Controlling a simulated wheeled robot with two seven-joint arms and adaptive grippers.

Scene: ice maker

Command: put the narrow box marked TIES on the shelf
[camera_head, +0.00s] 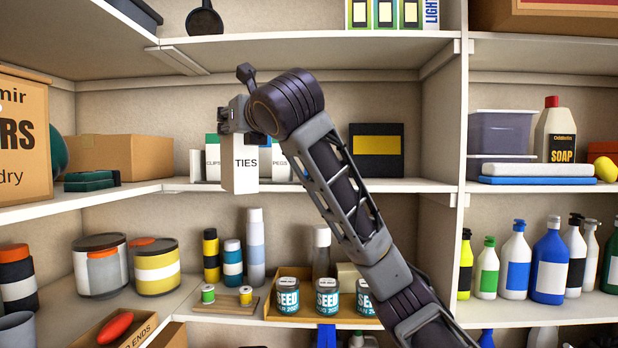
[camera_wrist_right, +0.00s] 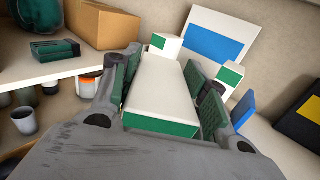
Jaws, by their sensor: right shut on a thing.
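The narrow white box marked TIES (camera_head: 240,166) is upright in front of the middle shelf (camera_head: 350,186) in the head view. My right gripper (camera_head: 236,120) is shut on its upper part. In the right wrist view the TIES box (camera_wrist_right: 165,88), white with a green end, sits between the two fingers of my right gripper (camera_wrist_right: 160,100). Behind it on the shelf stand a box marked CLIPS (camera_head: 212,160) on the left and a box marked PEGS (camera_head: 281,163) on the right. The TIES box hides part of the space between them. My left gripper is not in view.
A black box with a yellow label (camera_head: 376,150) stands right of the PEGS box. A cardboard box (camera_head: 120,156) and a green case (camera_head: 90,181) are on the left shelf. Seed tins (camera_head: 288,296) stand below. An upper shelf (camera_head: 310,48) runs above my right gripper.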

